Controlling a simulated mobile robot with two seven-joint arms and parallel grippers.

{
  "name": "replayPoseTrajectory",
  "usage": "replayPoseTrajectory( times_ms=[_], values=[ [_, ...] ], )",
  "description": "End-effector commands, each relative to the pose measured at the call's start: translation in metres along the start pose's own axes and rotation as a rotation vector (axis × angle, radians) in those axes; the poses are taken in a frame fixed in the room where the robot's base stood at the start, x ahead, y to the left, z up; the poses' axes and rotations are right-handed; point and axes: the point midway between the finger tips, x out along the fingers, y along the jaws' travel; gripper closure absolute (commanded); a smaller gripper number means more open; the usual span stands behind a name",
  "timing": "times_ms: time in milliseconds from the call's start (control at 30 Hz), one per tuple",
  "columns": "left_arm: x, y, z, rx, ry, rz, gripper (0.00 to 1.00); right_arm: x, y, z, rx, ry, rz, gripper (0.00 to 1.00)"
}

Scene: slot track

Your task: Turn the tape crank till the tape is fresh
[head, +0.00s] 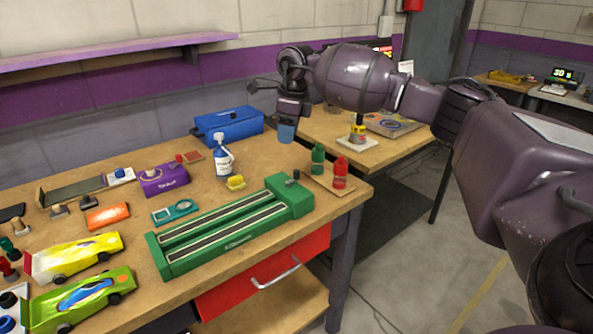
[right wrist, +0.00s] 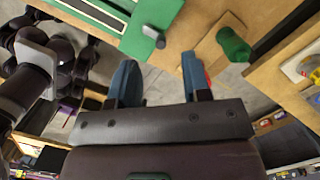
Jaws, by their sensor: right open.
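The green track unit (head: 228,236) lies on the workbench with two long dark strips along its top. A raised green block at its right end carries a small dark crank knob (head: 292,177). The knob also shows, grey and dark, in the right wrist view (right wrist: 154,36), beyond my fingers and clear of them. My right gripper (head: 287,132) has blue fingertips and hangs above and behind the block in the head view. In the right wrist view its two fingers (right wrist: 158,72) are apart with nothing between them. My left gripper is not in the head view.
A green piece (head: 318,160) and a red piece (head: 340,174) stand on a small board right of the block. A white-and-blue bottle (head: 223,160), yellow sponge (head: 236,182) and blue toolbox (head: 230,125) are behind. Two toy cars (head: 75,257) lie at left.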

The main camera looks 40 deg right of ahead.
Motion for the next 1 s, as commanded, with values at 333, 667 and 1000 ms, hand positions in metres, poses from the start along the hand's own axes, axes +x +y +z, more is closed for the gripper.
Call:
replayPoseTrajectory(
  times_ms=[333, 667, 1000],
  values=[
    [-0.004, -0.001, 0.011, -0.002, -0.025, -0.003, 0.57, 0.006, 0.003, -0.024, -0.050, 0.143, 0.020, 0.56],
    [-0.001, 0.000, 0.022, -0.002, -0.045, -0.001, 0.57, 0.058, 0.004, -0.031, -0.050, 0.143, 0.024, 0.56],
    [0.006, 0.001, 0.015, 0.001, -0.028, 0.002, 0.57, 0.099, 0.005, -0.036, -0.049, 0.139, 0.021, 0.56]
  ],
)
